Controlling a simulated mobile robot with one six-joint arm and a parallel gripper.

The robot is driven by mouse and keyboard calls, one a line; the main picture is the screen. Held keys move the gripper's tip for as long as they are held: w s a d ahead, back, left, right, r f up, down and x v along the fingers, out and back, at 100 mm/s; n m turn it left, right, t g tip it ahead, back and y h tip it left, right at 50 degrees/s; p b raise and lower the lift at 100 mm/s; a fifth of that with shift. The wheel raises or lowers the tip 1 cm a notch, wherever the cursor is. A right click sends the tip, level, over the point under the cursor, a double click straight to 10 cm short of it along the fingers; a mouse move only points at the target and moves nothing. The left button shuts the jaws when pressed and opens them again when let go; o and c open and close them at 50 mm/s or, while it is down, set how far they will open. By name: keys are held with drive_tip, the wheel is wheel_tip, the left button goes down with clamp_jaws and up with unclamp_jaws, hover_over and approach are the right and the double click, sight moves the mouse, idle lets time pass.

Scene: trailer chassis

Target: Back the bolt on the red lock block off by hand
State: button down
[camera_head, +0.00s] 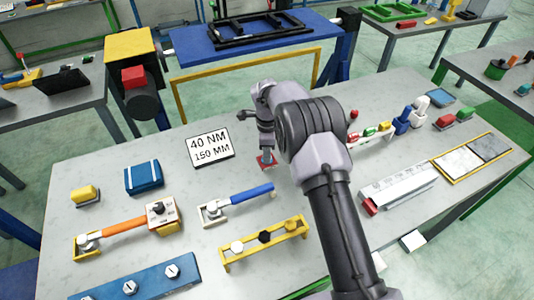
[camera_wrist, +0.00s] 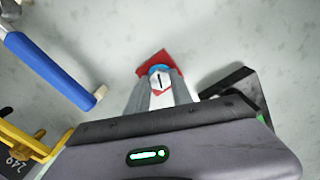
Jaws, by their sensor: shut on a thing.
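The red lock block (camera_head: 267,160) sits on the grey table, mostly hidden under my gripper in the head view. In the wrist view the red block (camera_wrist: 151,65) shows behind my fingertips. The bolt (camera_wrist: 160,80) stands on the block, with a dark line across its pale head and blue around it. My gripper (camera_wrist: 158,92) is shut on the bolt, one finger on each side. In the head view my gripper (camera_head: 267,150) points down at the block.
A blue-handled wrench (camera_head: 240,197) lies left of the block, close to my gripper. A yellow rack (camera_head: 264,243) stands in front. A sign reading 40 NM 150 MM (camera_head: 210,147) lies to the left.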

drive_tip(key=n, duration=0.4)
drive_tip(key=shift+n, duration=0.3)
drive_tip(key=n, duration=0.3)
drive_tip(key=shift+s+f+n+p, duration=0.1)
drive_tip(key=shift+n+p, duration=0.2)
drive_tip(key=shift+n, duration=0.1)
drive_tip(key=n, duration=0.4)
drive_tip(key=shift+p, duration=0.3)
drive_tip(key=n, duration=0.4)
drive_tip(key=shift+p, duration=0.3)
drive_tip(key=n, duration=0.4)
drive_tip(key=shift+n+p, duration=0.3)
drive_tip(key=n, duration=0.3)
drive_tip(key=shift+n+p, duration=0.3)
drive_tip(key=n, duration=0.4)
drive_tip(key=shift+n+p, duration=0.45)
drive_tip(key=shift+n, duration=1.65)
